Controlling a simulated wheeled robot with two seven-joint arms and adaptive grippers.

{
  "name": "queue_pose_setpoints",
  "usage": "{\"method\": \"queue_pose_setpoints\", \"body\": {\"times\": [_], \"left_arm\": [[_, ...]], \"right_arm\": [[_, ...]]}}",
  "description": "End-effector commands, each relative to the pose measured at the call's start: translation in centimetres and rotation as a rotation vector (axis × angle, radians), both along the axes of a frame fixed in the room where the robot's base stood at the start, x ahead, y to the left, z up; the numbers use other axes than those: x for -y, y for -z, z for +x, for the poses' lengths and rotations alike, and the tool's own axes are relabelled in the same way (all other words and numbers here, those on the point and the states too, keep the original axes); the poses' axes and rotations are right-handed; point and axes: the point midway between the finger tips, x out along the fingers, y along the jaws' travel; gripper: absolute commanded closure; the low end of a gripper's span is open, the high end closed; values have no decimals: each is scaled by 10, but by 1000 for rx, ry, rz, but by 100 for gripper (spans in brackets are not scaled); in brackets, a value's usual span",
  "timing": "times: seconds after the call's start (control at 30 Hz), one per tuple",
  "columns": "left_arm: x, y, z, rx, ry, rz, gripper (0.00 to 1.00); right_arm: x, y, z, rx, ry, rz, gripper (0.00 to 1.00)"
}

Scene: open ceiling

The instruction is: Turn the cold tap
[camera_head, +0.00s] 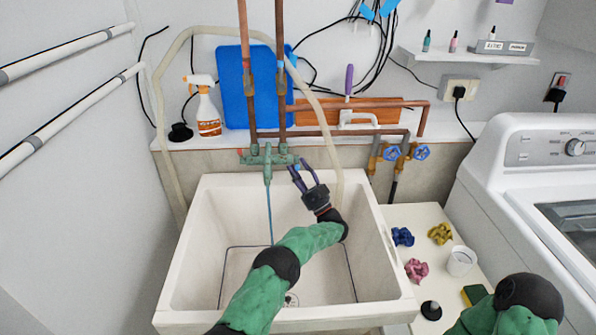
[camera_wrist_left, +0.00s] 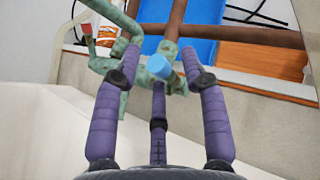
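The green, weathered tap (camera_head: 268,160) is mounted on the wall above the back of the white sink, its spout pointing into the basin. In the left wrist view, the cold tap's blue end (camera_wrist_left: 159,66) lies between my purple fingers, and the red-ended hot side (camera_wrist_left: 86,28) is further left. My left gripper (camera_head: 298,166) is open with fingers spread, just right of the spout at the tap's right side. I cannot tell whether a finger touches the tap. My right gripper is out of view; only part of its arm shows at bottom right.
The sink (camera_head: 385,255) lies under my left arm. Copper pipes (camera_head: 279,70) rise behind the tap, and a beige hose (camera_head: 335,150) hangs close right of my gripper. Blue valve wheels (camera_head: 391,153) are further right. A white stand (camera_head: 420,215) with small items adjoins the washing machine (camera_head: 510,150).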

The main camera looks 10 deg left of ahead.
Motion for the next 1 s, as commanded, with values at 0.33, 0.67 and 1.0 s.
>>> {"method": "queue_pose_setpoints", "body": {"times": [0.33,0.67,1.0], "left_arm": [[3,4,-1,-2,1,1,55],[34,35,-20,-4,1,0,55],[48,50,-30,-1,-1,0,55]], "right_arm": [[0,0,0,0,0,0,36],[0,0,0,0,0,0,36],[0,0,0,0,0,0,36]]}}
